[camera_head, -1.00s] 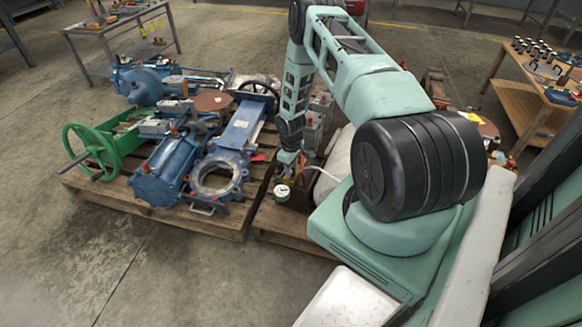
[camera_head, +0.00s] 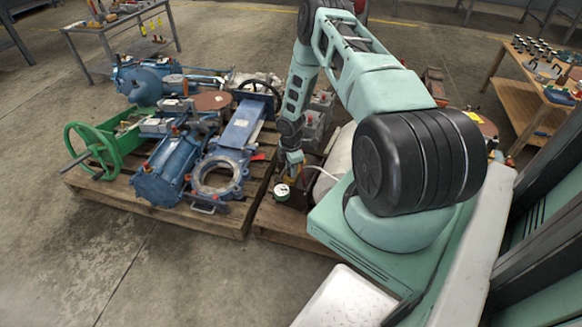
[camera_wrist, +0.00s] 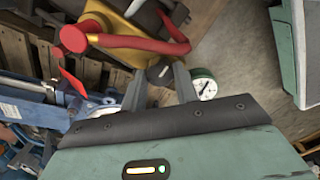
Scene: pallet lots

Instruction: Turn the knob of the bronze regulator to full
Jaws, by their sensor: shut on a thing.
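My gripper (camera_head: 289,172) points down at the front edge of the right pallet. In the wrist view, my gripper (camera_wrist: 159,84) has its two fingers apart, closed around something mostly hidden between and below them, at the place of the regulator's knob. A round gauge with a white face and green rim (camera_wrist: 203,84) sits just right of the fingers. It also shows in the head view (camera_head: 282,190), just below the gripper. The bronze regulator's body and the knob's marking cannot be made out.
A yellow body with red tubular parts (camera_wrist: 135,42) lies close beyond the fingers. A blue valve with a round opening (camera_head: 217,176) and a green handwheel (camera_head: 91,150) lie on the left pallet (camera_head: 215,223). Clear concrete floor lies in front.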

